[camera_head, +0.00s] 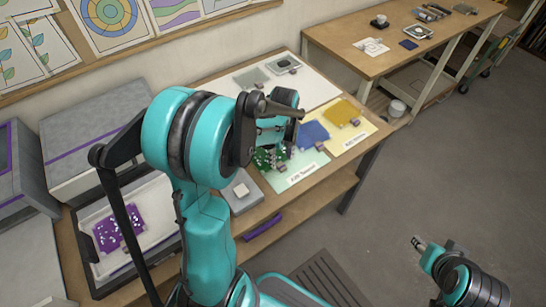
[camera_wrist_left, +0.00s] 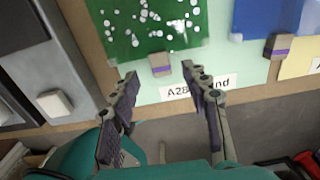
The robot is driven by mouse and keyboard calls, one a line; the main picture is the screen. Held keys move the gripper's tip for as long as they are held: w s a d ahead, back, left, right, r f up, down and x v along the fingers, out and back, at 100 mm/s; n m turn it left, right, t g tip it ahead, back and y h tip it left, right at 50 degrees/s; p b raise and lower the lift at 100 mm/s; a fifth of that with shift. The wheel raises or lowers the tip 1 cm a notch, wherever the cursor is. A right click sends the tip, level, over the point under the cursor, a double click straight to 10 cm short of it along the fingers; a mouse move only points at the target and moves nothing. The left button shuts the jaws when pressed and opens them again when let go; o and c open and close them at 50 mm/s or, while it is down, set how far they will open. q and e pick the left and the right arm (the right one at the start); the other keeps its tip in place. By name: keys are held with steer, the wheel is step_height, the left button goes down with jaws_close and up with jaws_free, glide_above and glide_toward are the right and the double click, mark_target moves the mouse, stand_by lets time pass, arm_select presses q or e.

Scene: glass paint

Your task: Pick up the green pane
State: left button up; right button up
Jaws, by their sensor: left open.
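The green pane (camera_head: 262,160) with white dots lies on a pale green mat on the bench, partly hidden by my left arm in the head view. In the left wrist view the green pane (camera_wrist_left: 125,42) fills the top middle. A small grey and purple block (camera_wrist_left: 160,65) sits at its near edge. My left gripper (camera_wrist_left: 160,78) is open and empty, its two fingers spread on either side of the block, their tips near the pane's near edge. Whether they touch anything I cannot tell.
A blue pane (camera_head: 314,133) and a yellow pane (camera_head: 343,112) lie to the right of the green one. A purple pane (camera_head: 120,232) lies in a dark-framed tray at left. A grey block with a white square (camera_head: 241,190) is left of the mat. Floor at right is clear.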

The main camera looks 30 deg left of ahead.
mark_target(281, 165)
arm_select(q)
step_height(281, 165, down, 4)
steer(key=shift+r+b, duration=0.1)
steer(key=shift+b, duration=0.6)
steer(key=shift+r, duration=0.1)
jaws_close()
steer(key=shift+r, duration=0.1)
